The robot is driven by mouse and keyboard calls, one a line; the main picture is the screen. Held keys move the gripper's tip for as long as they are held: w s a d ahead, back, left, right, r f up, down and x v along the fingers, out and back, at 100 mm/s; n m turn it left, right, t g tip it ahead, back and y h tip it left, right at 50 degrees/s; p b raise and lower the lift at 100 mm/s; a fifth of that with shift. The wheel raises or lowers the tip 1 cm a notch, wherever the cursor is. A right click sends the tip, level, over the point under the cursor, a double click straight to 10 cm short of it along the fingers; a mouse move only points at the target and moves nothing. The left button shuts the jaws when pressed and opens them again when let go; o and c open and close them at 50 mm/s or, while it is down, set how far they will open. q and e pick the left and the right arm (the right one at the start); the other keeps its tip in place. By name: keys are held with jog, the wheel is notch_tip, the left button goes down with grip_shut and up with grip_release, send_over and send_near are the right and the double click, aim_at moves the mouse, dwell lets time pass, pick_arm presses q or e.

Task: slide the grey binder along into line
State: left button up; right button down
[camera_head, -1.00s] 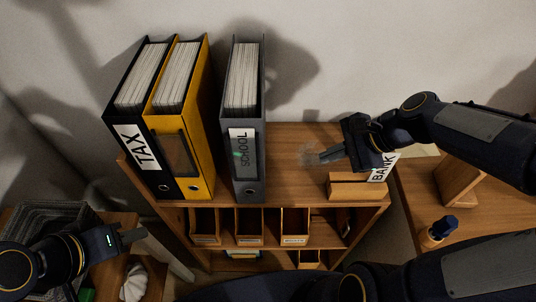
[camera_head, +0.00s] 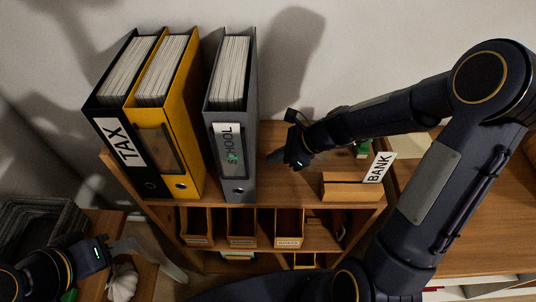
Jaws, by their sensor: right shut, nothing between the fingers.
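The grey binder (camera_head: 236,152), labelled SCHOOL, stands upright on top of the wooden shelf unit. A narrow gap separates it from the yellow binder (camera_head: 182,150) on its left, which leans against the black TAX binder (camera_head: 114,160).
A wooden box (camera_head: 350,188) with a BANK card (camera_head: 379,167) sits at the right end of the shelf top (camera_head: 300,187). Small drawers lie below. A dark basket (camera_head: 30,222) and a pale shell-like object (camera_head: 122,282) are at the lower left.

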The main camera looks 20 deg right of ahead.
pick_arm(q)
jog(key=shift+r, duration=0.2)
pick_arm(e)
jog(key=shift+w+a, duration=0.25)
jog(key=shift+a, duration=0.25)
jog(key=shift+w+a, duration=0.2)
jog(key=shift+a, duration=0.3)
jog(key=w+a, duration=0.1)
jog(key=a, duration=0.1)
jog(key=w+a, duration=0.1)
jog(key=a, duration=0.1)
jog(key=a+p, duration=0.1)
jog(key=a, duration=0.1)
jog(key=shift+w, duration=0.4)
pick_arm(q)
jog(key=shift+r, duration=0.45)
